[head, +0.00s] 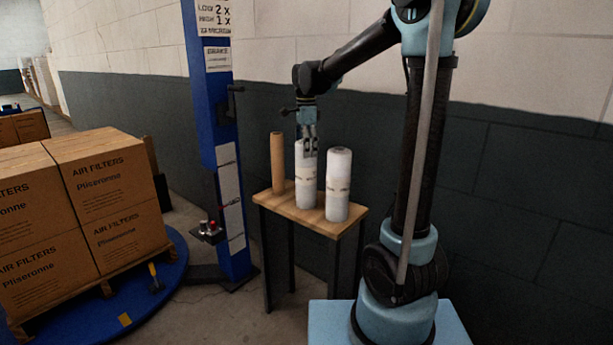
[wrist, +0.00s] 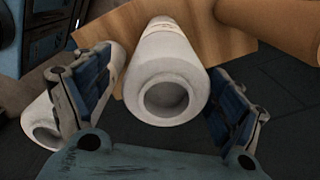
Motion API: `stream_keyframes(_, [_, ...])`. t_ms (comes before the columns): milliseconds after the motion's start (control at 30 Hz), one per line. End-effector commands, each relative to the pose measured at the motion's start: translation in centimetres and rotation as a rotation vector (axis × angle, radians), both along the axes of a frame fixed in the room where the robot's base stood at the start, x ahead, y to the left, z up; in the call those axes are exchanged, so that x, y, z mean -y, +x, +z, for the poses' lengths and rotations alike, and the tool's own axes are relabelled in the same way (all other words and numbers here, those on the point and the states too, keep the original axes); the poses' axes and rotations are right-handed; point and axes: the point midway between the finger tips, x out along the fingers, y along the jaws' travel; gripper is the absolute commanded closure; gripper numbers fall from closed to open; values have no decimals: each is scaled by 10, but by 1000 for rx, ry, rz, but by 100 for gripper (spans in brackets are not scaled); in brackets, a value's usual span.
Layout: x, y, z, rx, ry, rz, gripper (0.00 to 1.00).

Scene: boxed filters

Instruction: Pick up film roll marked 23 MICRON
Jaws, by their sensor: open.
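Two white film rolls and a brown tube stand upright on a small wooden table. The middle white roll (head: 306,180) is under my gripper (head: 309,132) in the head view. In the wrist view this roll (wrist: 170,75) lies between my open fingers (wrist: 160,100), with its hollow end facing the camera and no clear contact. The other white roll (head: 338,185) stands to its right; in the wrist view it shows at the lower left (wrist: 42,122). Both rolls carry small print that I cannot read, so I cannot tell which is marked 23 MICRON.
The brown tube (head: 277,163) stands left of the rolls on the wooden table (head: 268,200). A blue post (head: 215,130) with signs rises left of the table. Stacked air filter boxes (head: 110,195) sit on a blue turntable (head: 160,300). A wall is behind.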

Motion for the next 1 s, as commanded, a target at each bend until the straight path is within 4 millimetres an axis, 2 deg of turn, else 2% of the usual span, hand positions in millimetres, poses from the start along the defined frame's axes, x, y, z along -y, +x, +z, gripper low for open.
stream_keyframes(167, [0, 2, -9, 0, 0, 0, 13])
stream_keyframes(500, [-1, 7, -50, 0, 0, 0, 13])
stream_keyframes(833, [0, 7, -54, 0, 0, -2, 13])
stream_keyframes(1000, [0, 8, -54, 0, 0, -2, 52])
